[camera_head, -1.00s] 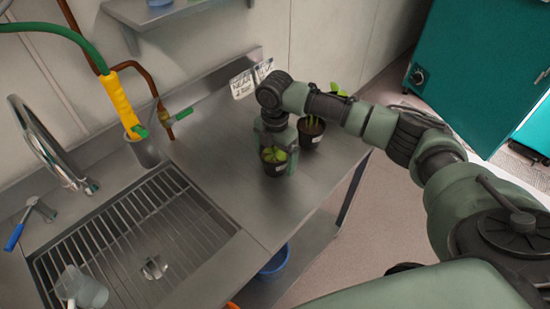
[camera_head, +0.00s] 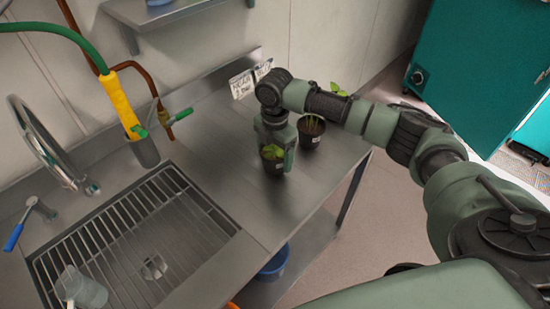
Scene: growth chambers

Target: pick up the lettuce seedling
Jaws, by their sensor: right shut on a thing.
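The lettuce seedling (camera_head: 272,152) has small broad green leaves and stands upright in a dark pot (camera_head: 273,168) at the right part of the steel worktop. My right gripper (camera_head: 278,150) reaches down from above and is shut on the potted seedling, with one green finger along the pot's right side. The other finger is mostly hidden. I cannot tell for sure whether the pot's base is clear of the worktop. My left gripper is not in view.
A second dark pot (camera_head: 311,135) with thin green stems stands close behind on the right. Another plant (camera_head: 338,89) shows partly behind my arm. Label cards (camera_head: 243,84) stand at the back wall. The sink grate (camera_head: 130,235) and tap (camera_head: 45,140) are left. Bare steel (camera_head: 215,150) lies between.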

